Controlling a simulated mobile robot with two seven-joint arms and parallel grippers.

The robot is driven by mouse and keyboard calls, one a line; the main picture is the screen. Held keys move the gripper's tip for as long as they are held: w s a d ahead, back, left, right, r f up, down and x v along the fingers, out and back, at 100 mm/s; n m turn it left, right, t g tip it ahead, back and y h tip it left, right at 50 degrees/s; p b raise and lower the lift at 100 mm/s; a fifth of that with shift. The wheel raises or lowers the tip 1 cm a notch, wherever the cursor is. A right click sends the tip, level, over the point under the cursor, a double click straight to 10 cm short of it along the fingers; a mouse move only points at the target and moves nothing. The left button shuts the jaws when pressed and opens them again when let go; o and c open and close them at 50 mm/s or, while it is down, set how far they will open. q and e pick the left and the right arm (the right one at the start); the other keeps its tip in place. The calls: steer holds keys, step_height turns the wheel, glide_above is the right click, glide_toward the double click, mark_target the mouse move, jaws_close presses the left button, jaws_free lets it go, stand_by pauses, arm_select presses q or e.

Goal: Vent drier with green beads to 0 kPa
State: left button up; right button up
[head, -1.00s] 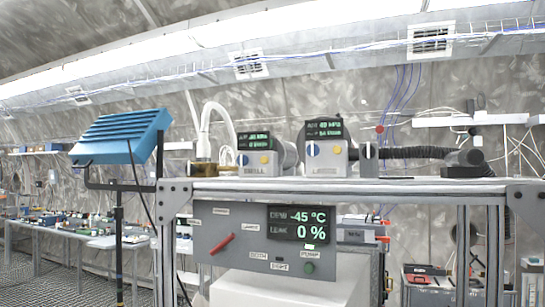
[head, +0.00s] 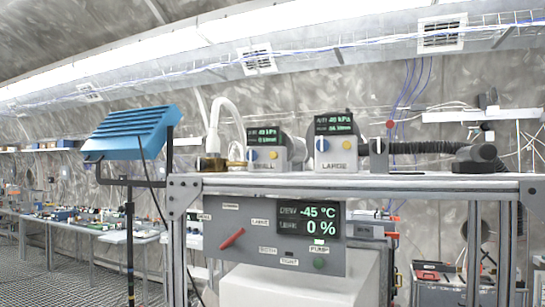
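Two grey gauge units stand on the bench top. The small-labelled unit (head: 264,154) is left, and the large-labelled unit (head: 334,146) is right. Below, a grey control panel (head: 262,252) carries a red lever (head: 232,238) slanting up to the right, a display (head: 307,219) reading -45 °C and 0 %, and a green button (head: 319,264) near a pump label. No green beads can be made out. Neither gripper is in view.
A black ribbed hose (head: 425,148) runs right from the large unit. A blue louvred lamp (head: 130,132) on a stand is left of the bench (head: 375,185). A cluttered table stands far left.

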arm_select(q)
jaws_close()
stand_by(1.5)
